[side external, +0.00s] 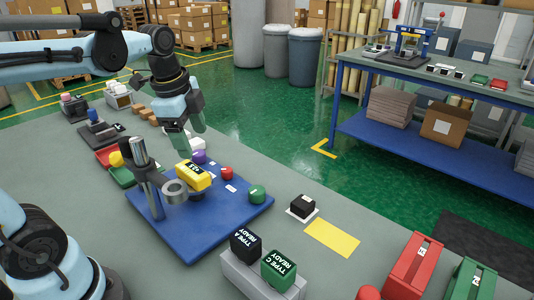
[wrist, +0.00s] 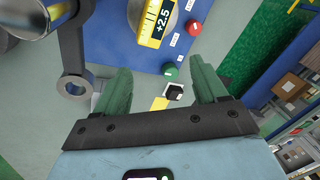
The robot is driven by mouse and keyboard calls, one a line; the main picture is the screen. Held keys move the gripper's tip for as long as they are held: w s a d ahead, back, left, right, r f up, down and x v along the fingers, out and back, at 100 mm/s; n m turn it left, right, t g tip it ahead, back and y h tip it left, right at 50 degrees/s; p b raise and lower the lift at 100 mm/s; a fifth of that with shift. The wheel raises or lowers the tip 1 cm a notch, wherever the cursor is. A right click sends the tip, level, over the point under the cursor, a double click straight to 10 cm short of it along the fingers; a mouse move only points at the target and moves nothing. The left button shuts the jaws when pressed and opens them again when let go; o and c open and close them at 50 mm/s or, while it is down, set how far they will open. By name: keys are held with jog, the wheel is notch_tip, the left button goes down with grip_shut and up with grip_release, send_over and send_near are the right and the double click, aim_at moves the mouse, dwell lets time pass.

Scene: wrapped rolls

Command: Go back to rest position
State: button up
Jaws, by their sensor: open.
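My gripper (side external: 190,137) hangs above the back part of the blue board (side external: 235,218), fingers pointing down. In the wrist view my gripper (wrist: 160,85) shows two green fingers spread wide apart with nothing held between them.
A grey post with a ring (side external: 175,191) stands on the board beside the roll. Purple, red (side external: 226,173) and green (side external: 257,194) knobs sit nearby. Type A (side external: 245,244) and Type C (side external: 279,268) blocks stand in front. Red (side external: 412,266) and green cases are front right.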

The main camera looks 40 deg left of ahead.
jog(key=s+d+f+n+t, duration=0.2)
jog(key=d+f+n+t, duration=0.2)
jog(key=n, duration=0.7)
jog(key=shift+s+d+f+n+t, duration=0.15)
jog(key=shift+d+f+n+t, duration=0.35)
jog(key=shift+d, duration=0.6)
